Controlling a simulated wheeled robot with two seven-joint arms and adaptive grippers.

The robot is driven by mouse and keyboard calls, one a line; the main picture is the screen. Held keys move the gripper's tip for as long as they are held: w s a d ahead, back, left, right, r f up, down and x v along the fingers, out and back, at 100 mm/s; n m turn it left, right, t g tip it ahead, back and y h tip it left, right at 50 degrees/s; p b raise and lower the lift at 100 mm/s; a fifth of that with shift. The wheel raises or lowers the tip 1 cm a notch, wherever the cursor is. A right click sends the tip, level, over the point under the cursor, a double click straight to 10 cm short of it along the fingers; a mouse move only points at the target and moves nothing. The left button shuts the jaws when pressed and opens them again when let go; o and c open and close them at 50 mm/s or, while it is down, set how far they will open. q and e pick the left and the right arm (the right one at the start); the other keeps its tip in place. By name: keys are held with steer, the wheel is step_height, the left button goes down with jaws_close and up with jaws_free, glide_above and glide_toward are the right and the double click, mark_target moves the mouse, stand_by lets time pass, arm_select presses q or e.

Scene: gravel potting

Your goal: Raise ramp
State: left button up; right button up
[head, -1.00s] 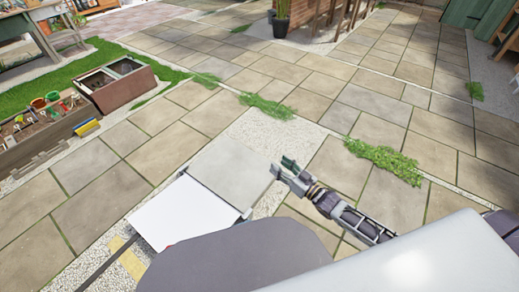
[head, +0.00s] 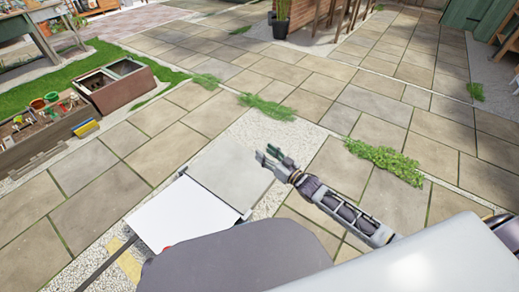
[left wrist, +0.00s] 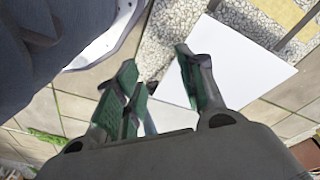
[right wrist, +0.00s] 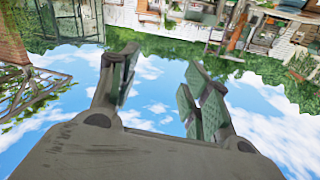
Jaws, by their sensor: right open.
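A flat panel lies in front of my body in the head view, with a white section (head: 174,216) nearer me and a light grey section (head: 229,172) beyond it. I take this for the ramp; the grey section looks low and flat. The white section also shows in the left wrist view (left wrist: 248,80). My right gripper (head: 269,158) is open and empty, appearing over the grey section's right edge; contact cannot be told. Its fingers stand apart in the right wrist view (right wrist: 160,78). My left gripper (left wrist: 158,82) is open, its fingers overlapping the white panel's edge in view.
Stone paving surrounds the panel, with a gravel strip (head: 262,136) beyond it. Green weed clumps (head: 384,159) grow between the slabs. A wooden planter box (head: 38,130) with pots and a brown two-bin box (head: 120,83) stand at the left. Paving to the right is mostly clear.

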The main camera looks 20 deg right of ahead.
steer(key=shift+b+x, duration=0.4)
steer(key=shift+x, duration=1.7)
jaws_close()
